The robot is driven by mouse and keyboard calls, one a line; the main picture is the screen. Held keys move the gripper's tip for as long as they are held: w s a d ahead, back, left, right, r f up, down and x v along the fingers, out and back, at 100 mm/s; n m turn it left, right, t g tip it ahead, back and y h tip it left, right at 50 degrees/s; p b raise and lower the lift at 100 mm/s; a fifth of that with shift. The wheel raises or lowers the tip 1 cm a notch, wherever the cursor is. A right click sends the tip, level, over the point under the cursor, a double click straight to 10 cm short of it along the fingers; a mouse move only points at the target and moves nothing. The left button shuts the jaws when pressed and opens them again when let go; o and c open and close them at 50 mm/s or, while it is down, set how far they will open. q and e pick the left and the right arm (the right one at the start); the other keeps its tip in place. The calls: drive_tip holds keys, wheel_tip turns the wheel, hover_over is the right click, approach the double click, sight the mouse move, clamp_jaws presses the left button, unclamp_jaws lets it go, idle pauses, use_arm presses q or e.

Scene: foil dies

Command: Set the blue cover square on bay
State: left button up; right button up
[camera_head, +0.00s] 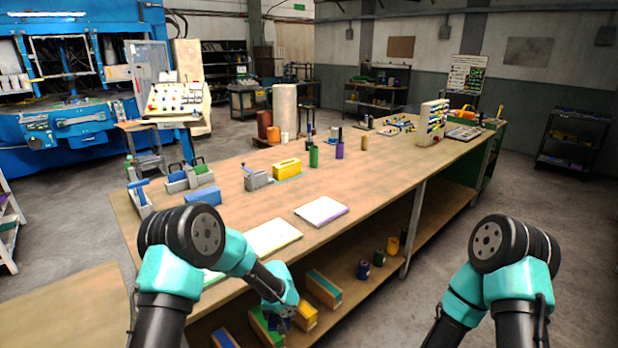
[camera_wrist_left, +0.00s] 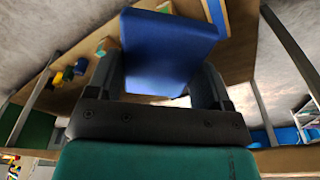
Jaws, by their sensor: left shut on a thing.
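The blue cover (camera_wrist_left: 165,50) fills the top middle of the left wrist view, a flat-faced blue piece between the two dark fingers of my left gripper (camera_wrist_left: 158,82). The fingers are shut on it, and it looks tilted in that view. In the head view my left gripper (camera_head: 284,310) is low at the bench's front edge, over the lower shelf. Only a little dark blue shows there, mostly hidden by the wrist. I cannot tell which place is the bay. My right arm is at the lower right, and its gripper is out of view.
The wooden bench (camera_head: 380,185) carries a blue block (camera_head: 202,197), a yellow box (camera_head: 287,169), pads (camera_head: 321,211) and several cylinders. The lower shelf (camera_head: 345,292) holds long boxes (camera_head: 323,290) and small cylinders near my left gripper. A bench leg (camera_head: 413,228) stands right of them.

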use_arm(q)
drive_tip(key=shift+w+d+r, duration=0.1)
drive_tip(key=shift+w+d, duration=0.35)
drive_tip(key=shift+d, duration=0.15)
